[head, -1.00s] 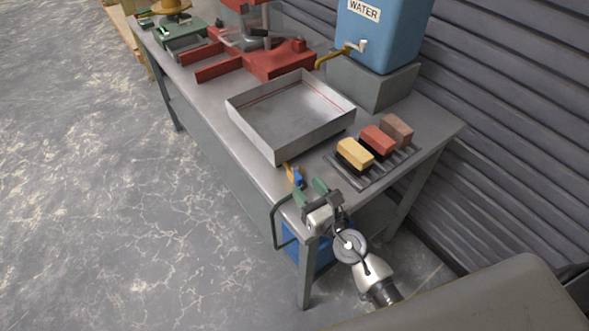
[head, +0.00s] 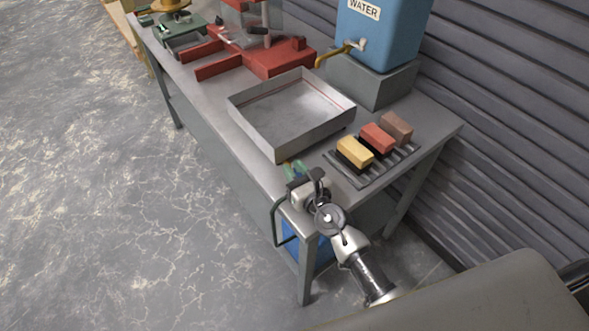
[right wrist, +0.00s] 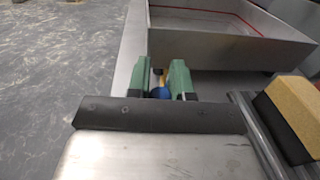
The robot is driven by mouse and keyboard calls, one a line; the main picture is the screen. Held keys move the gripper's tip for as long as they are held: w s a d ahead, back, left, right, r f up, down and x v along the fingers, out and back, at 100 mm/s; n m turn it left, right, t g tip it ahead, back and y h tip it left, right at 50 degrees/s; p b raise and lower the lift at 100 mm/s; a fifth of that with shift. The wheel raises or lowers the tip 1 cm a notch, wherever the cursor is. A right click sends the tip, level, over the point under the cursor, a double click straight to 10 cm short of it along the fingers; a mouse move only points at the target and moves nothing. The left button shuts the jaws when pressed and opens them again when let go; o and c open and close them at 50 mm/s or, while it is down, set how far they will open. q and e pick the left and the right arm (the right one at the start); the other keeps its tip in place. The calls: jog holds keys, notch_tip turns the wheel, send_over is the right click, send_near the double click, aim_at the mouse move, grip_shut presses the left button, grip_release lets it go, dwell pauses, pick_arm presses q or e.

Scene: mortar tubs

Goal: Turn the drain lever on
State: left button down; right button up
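The drain lever is a small blue handle on a brass-coloured valve at the near end of the grey metal tray (head: 285,138). The blue drain lever (right wrist: 161,92) shows between the green fingers of my right gripper (right wrist: 162,82), with a brass part just beyond it. The fingers stand close on both sides of the handle and appear shut on it. In the head view my right gripper (head: 295,169) reaches the bench's near corner and mostly hides the lever. My left gripper is not in view.
Yellow (head: 355,151), red (head: 377,138) and brown (head: 397,126) blocks sit on a dark rack (head: 370,176) right of the lever. A blue water tank (head: 385,35) stands behind. A red machine (head: 270,60) is farther along the bench. Floor at left is clear.

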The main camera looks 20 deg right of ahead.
grip_shut()
jog(key=shift+d+f+y+b, duration=0.1)
jog(key=shift+f+y+b, duration=0.05)
jog(key=shift+y+b, duration=0.2)
jog(key=n+g+y+b, duration=0.1)
jog(key=y+b, duration=0.1)
jog(key=d+n+y+b, duration=0.1)
jog(key=n+b, duration=0.1)
jog(key=shift+s+f+g+y+b, duration=0.1)
jog(key=shift+f+g+y+b, duration=0.05)
jog(key=shift+g+y+b, duration=0.2)
jog(key=shift+r+n+g+y+b, duration=0.2)
jog(key=shift+n+g+y+b, duration=0.1)
jog(key=shift+g+y+b, duration=0.1)
jog(key=shift+r, duration=0.1)
jog(key=o, duration=0.7)
grip_release()
jog(key=shift+o, duration=0.2)
